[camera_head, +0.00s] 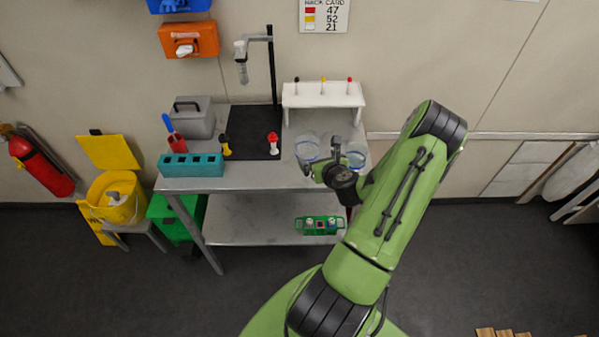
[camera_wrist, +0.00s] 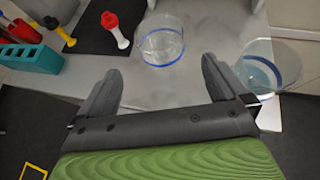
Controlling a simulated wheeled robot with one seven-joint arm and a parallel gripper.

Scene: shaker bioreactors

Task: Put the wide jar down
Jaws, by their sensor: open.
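Two clear glass jars with blue bands stand on the right part of the metal bench. The left jar (camera_head: 307,149) looks a little wider in the head view, but I cannot tell surely which one is the wide jar. In the wrist view the left jar (camera_wrist: 160,45) stands upright just beyond the gap between my fingertips, apart from them. The right jar (camera_head: 356,155) is to the right of my gripper, and in the wrist view it (camera_wrist: 270,68) is outside the right finger. My gripper (camera_wrist: 158,78) is open and empty; it also shows in the head view (camera_head: 322,158).
A white rack (camera_head: 323,94) with colored pipette-like tools stands behind the jars. A dark stand base (camera_head: 250,135), red and yellow-black tools, a teal block (camera_head: 190,165) and a grey box (camera_head: 193,120) occupy the left side. A green rack (camera_head: 320,225) sits on the lower shelf.

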